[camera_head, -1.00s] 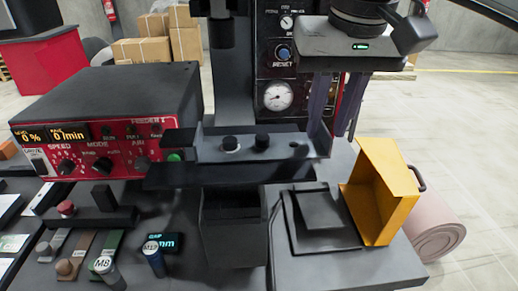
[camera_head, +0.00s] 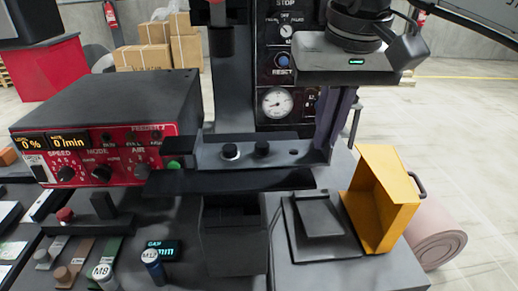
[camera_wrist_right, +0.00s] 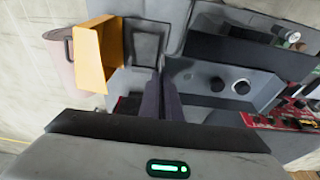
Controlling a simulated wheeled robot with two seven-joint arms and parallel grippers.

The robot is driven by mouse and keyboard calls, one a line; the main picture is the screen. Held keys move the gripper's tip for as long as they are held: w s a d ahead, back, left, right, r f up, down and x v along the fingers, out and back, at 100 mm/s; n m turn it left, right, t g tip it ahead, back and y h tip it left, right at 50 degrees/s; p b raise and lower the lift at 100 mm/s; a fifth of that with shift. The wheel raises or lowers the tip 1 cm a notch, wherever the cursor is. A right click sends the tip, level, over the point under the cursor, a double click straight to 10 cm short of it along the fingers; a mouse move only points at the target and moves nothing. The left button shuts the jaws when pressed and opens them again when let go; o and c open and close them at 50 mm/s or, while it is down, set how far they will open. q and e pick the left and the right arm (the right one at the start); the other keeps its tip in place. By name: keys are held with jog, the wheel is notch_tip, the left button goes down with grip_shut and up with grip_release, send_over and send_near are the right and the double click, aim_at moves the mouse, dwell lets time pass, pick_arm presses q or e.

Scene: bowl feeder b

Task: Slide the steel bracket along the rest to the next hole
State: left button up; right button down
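The steel bracket (camera_head: 212,156) is a long grey channel lying across the rest (camera_head: 235,181), a dark bar in front of it. Two dark round-headed pieces stand in its floor, and an open hole shows to their right. My right gripper (camera_head: 328,148) reaches down at the bracket's right end. Its fingers are close together, with the upturned end of the bracket between their tips. The wrist view also shows the fingers (camera_wrist_right: 161,80) nearly together at the end of the bracket (camera_wrist_right: 195,98). The fingertips are partly hidden. My left gripper is not in view.
A red-fronted feeder control box (camera_head: 95,160) stands to the left. A yellow open bin (camera_head: 385,200) and a dark square tray (camera_head: 298,232) are to the right. A black press column with a gauge (camera_head: 275,103) rises behind. Marked plugs (camera_head: 152,265) stand front left.

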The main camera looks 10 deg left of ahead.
jog(key=shift+a, duration=0.2)
jog(key=shift+s+a+p, duration=0.25)
jog(key=shift+a+p, duration=0.1)
jog(key=shift+a, duration=0.35)
jog(key=shift+s+a+p, duration=0.2)
jog(key=shift+a+p, duration=0.1)
jog(key=shift+a, duration=0.35)
jog(key=shift+s+a+p, duration=0.25)
jog(key=shift+a+p, duration=0.1)
jog(key=shift+a, duration=0.5)
jog(key=shift+s+p, duration=0.1)
jog(key=shift+p, duration=0.2)
jog(key=c, duration=1.9)
grip_release()
